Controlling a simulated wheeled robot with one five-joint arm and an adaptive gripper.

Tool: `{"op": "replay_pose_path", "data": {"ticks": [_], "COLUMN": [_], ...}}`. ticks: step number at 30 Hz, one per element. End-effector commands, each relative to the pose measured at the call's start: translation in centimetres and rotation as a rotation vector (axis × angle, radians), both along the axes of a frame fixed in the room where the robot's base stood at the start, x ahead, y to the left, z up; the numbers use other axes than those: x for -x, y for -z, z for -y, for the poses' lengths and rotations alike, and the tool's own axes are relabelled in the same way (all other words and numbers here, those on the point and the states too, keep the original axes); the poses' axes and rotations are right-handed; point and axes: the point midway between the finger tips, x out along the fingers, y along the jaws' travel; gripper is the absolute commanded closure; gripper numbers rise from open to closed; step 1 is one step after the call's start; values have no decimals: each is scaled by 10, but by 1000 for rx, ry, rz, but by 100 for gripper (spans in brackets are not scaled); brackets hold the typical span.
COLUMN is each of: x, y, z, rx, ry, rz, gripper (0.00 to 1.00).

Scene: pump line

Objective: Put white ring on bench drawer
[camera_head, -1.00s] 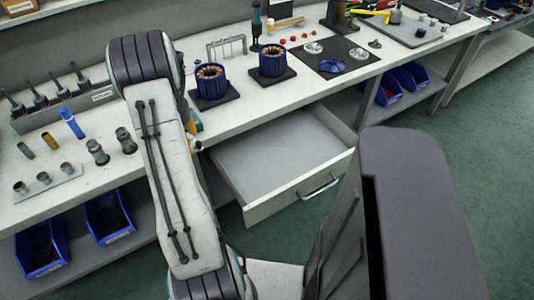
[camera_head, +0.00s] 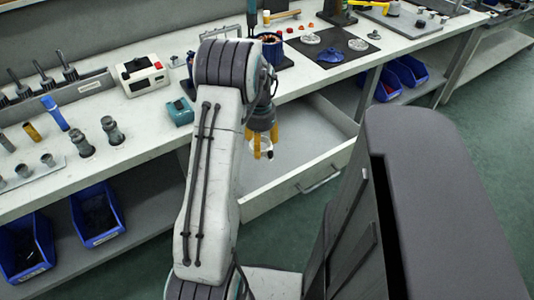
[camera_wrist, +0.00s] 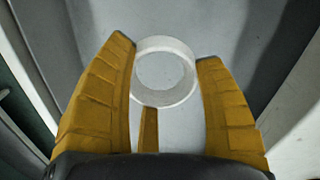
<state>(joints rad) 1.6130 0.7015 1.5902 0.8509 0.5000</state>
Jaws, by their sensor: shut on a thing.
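The white ring (camera_wrist: 165,71) is between the yellow fingers of my gripper (camera_wrist: 165,70) in the wrist view, near their tips. In the head view my gripper (camera_head: 261,150) points down over the open bench drawer, and the white ring (camera_head: 260,152) shows at its fingertips. The gripper is shut on the ring. The bench drawer (camera_head: 290,194) is pulled out and its visible floor looks empty. My arm hides its left part. The drawer's floor also fills the background of the wrist view (camera_wrist: 180,125). The ring's height above it is hard to tell.
The workbench (camera_head: 160,105) carries a white box with a red button (camera_head: 142,75), a teal box (camera_head: 179,111) and several metal fittings. Blue bins (camera_head: 97,214) stand on the shelf below. Green floor is clear at the right.

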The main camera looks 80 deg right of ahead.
Motion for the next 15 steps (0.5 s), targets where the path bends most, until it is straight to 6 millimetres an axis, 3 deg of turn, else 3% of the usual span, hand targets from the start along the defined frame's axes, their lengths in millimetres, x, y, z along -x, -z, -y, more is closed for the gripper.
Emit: {"op": "replay_pose_path", "data": {"ticks": [6, 15], "x": [0, 0], "y": [33, 48], "z": [0, 0], "rx": [-1, 0], "ry": [1, 0], "rz": [0, 0], "gripper": [64, 64]}}
